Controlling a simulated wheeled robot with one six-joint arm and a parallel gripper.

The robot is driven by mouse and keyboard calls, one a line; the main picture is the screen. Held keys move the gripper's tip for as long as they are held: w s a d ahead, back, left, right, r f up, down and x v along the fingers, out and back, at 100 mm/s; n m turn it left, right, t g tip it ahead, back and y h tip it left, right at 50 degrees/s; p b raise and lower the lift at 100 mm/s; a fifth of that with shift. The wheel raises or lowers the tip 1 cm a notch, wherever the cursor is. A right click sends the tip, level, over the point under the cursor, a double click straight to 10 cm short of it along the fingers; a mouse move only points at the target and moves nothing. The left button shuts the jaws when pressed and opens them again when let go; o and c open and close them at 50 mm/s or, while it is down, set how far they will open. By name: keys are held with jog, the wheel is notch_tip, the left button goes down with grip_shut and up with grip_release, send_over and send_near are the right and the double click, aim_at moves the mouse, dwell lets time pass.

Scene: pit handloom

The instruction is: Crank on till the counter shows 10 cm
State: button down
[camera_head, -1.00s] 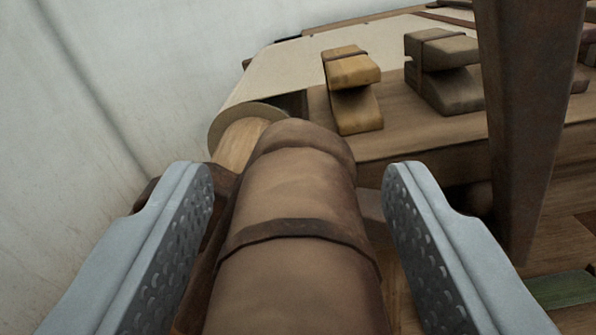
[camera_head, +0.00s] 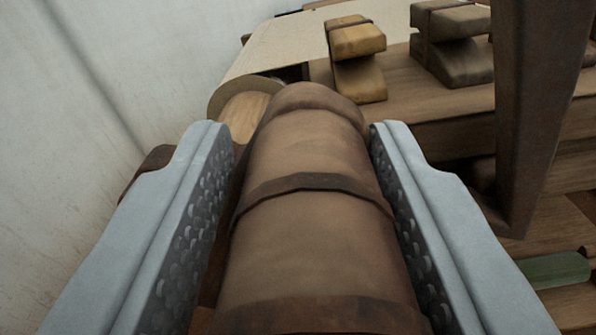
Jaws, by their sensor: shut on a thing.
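A thick brown crank grip (camera_head: 312,235) with darker bands fills the lower middle of the view, its rounded end pointing away from me. My gripper (camera_head: 303,150) has its two grey dimpled fingers on either side of the grip, closed against it. Beyond the grip, the cloth roll (camera_head: 248,108) shows its round wooden end, with pale cloth (camera_head: 285,45) running up and back from it. The counter does not show in this view.
A yellowish wooden clamp (camera_head: 358,60) and a darker clamp (camera_head: 452,45) sit on the wooden beam (camera_head: 430,105). A dark upright post (camera_head: 535,110) stands close at right. A green piece (camera_head: 555,269) lies at lower right. A pale wall (camera_head: 90,110) is at left.

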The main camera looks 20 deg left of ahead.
jog(key=shift+a+r, duration=0.1)
jog(key=shift+a, duration=0.05)
jog(key=shift+s+a+r+n, duration=0.2)
jog(key=shift+a+r+n, duration=0.1)
jog(key=shift+a+n, duration=0.65)
jog(key=shift+s+a+r+n, duration=0.25)
jog(key=shift+a+n, duration=0.35)
jog(key=shift+n, duration=0.65)
jog(key=shift+s+a+r+n, duration=0.15)
jog(key=shift+a+r+n, duration=0.2)
jog(key=shift+a+n, duration=0.6)
jog(key=shift+d, duration=0.15)
jog(key=c, duration=1.1)
grip_release()
jog(key=shift+o, duration=0.2)
jog(key=v, duration=1.7)
jog(key=shift+s, duration=0.2)
